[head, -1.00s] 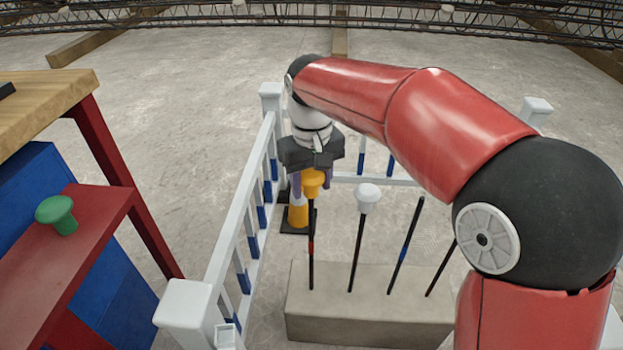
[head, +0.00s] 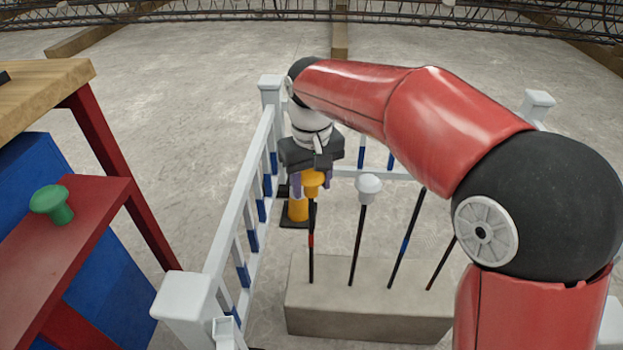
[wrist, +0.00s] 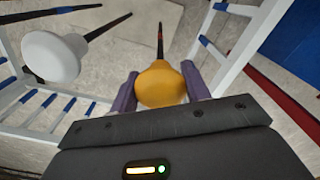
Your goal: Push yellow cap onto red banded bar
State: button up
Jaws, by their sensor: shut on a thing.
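The yellow cap (head: 313,181) is held between the purple fingers of my gripper (head: 311,184). It also shows in the wrist view (wrist: 161,84) between both fingers. The red banded bar (head: 311,243) stands upright in the concrete block, at its left end. The cap is at the bar's top, its narrow end down and in line with the bar. In the wrist view the dark bar (wrist: 160,42) runs out from beyond the cap. I cannot tell how far the bar is inside the cap.
A white cap (head: 368,187) tops the neighbouring bar. A blue banded bar (head: 405,242) and another bare bar stand to the right in the concrete block (head: 365,318). A white railing (head: 243,215) is close on the left. A green cap (head: 52,204) lies on the red shelf (head: 95,205).

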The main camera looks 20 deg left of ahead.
aim_at(311, 173)
jog(key=shift+f, duration=0.4)
jog(key=o, duration=1)
notch_tip(311, 173, up, 8)
jog(key=shift+f+p, duration=0.2)
jog(key=shift+p, duration=0.5)
jog(key=shift+r, duration=0.15)
